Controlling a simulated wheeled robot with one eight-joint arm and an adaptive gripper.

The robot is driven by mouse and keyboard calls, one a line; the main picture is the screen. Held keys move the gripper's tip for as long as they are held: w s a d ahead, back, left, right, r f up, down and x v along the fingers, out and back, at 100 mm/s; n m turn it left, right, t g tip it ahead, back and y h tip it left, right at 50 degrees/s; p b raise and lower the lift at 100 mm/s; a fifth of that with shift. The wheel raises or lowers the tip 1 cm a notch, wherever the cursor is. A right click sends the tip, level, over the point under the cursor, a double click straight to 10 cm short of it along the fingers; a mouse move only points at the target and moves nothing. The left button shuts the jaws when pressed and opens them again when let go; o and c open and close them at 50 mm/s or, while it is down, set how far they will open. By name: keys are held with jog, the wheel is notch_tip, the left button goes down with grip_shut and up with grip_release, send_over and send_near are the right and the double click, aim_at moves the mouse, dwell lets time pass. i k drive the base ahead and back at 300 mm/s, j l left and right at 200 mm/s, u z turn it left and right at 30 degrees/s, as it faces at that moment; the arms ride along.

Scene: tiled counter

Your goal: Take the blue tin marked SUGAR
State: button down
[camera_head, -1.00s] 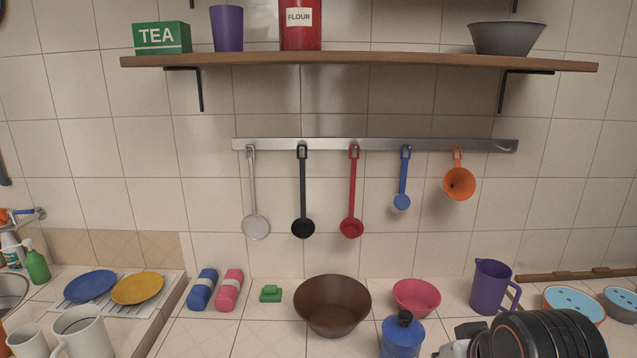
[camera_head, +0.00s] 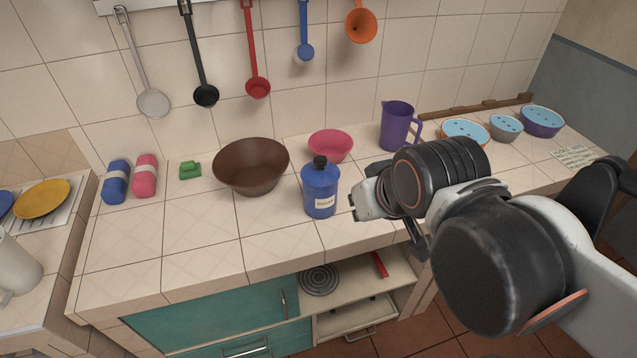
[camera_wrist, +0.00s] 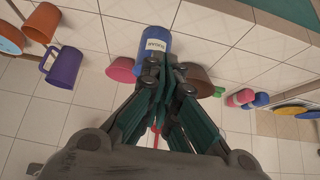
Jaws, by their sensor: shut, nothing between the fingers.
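The blue tin (camera_head: 320,185) with a black knob on its lid stands upright on the tiled counter (camera_head: 225,230), near its front edge. The fingers are together and hold nothing. I cannot tell the exact distance to the tin.
A brown bowl (camera_head: 250,165) stands left of the tin and a pink bowl (camera_head: 331,146) behind it. A purple jug (camera_head: 396,126) stands behind my arm. Utensils hang on the wall above. The counter left of the tin's front is clear.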

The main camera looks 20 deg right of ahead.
aim_at(320, 204)
jog(key=z, duration=0.6)
jog(key=k+j+z, duration=0.15)
jog(key=j+z, duration=0.2)
jog(key=k+j+z, duration=0.15)
jog(key=z, duration=0.2)
jog(key=k+j+z, duration=0.15)
jog(key=z, duration=0.2)
jog(key=k, duration=0.1)
